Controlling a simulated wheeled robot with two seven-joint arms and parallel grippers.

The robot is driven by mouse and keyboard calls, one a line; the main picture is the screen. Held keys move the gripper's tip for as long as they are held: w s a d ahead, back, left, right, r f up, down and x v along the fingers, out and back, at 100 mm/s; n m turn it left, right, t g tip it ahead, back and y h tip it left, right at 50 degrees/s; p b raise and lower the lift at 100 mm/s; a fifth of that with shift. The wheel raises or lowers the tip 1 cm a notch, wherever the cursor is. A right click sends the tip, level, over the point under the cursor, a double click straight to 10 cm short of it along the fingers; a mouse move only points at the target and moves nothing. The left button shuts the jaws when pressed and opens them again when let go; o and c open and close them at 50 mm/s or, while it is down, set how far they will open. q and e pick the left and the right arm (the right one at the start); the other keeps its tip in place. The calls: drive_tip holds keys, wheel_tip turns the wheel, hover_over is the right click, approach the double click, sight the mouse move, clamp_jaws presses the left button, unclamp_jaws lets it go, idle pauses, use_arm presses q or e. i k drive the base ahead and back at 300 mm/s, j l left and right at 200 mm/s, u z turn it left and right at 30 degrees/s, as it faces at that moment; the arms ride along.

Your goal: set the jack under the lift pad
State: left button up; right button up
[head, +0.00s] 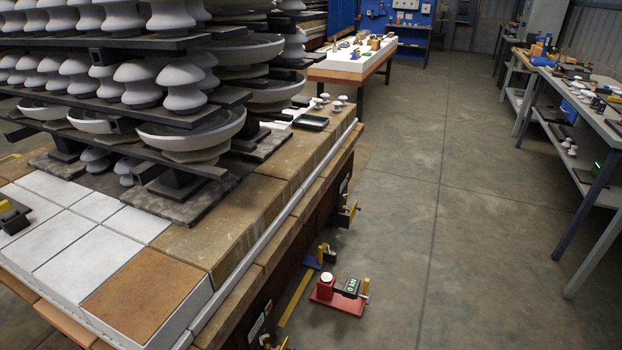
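A small red jack (338,294) stands upright on the concrete floor right of the loaded car (190,240). It has a round white top, a yellow upright part at its right and a dark display that appears to read 0 kN. Dark brackets with yellow parts stick out low along the car's side: one bracket (348,213) farther back, another bracket (326,254) just behind the jack. I cannot tell for sure which is the lift pad. The jack stands apart from both. Neither of my grippers is in view.
Stacked white insulators (180,85) on dark shelves fill the left. A small blue piece (312,262) and a yellow floor strip (295,300) lie beside the car. A workbench (590,105) lines the right; a white-topped table (352,62) stands behind. The middle floor is clear.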

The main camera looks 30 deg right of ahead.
sight(340, 289)
drive_tip(key=l+z, duration=0.2)
drive_tip(key=z, duration=0.2)
drive_tip(key=i+l+z, duration=0.15)
drive_tip(key=z, duration=0.2)
drive_tip(key=i+l+z, duration=0.1)
drive_tip(key=z, duration=0.3)
drive_tip(key=i+l+u, duration=0.2)
drive_tip(key=i+l, duration=0.15)
drive_tip(key=i, duration=0.2)
